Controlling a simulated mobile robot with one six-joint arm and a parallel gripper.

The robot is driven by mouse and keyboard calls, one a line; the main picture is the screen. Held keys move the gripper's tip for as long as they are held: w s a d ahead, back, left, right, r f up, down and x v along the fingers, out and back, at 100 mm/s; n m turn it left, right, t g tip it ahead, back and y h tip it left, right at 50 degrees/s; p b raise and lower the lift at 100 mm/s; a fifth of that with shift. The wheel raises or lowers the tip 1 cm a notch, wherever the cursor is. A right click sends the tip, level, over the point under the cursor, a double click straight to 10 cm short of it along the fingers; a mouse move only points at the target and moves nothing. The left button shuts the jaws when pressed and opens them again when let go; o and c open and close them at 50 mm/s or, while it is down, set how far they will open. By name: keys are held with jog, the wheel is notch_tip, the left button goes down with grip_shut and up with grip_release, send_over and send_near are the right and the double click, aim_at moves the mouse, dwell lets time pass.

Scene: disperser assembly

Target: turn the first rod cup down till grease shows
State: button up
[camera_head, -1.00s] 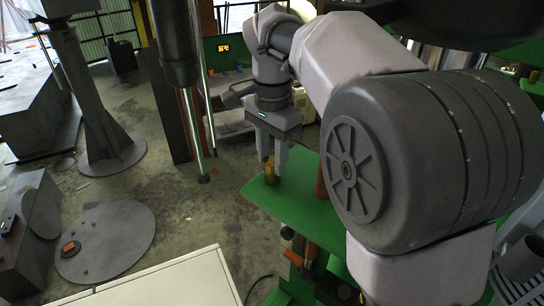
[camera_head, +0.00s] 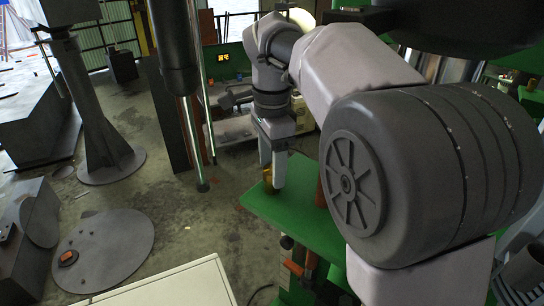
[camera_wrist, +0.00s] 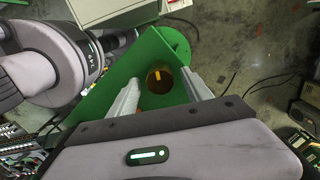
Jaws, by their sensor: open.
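A small brass-coloured cup (camera_head: 268,178) stands near the corner of a green platform (camera_head: 290,212). It also shows in the wrist view as a dark amber round cup (camera_wrist: 160,78) with a bright orange mark on top. My gripper (camera_head: 272,183) points down at the cup. In the wrist view my gripper (camera_wrist: 164,84) is open, with one finger on each side of the cup; a gap shows on both sides. The rod below the cup and any grease cannot be made out.
An orange-handled part (camera_head: 294,267) sits below the platform's front edge. A pale cabinet top (camera_head: 175,285) is at the front. A dark upright cylinder with a thin bright rod (camera_head: 192,130) stands left of my arm.

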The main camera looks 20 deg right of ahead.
notch_tip(320, 180, up, 17)
jog(key=p, duration=0.6)
jog(key=shift+r+p, duration=0.15)
jog(key=shift+p, duration=0.2)
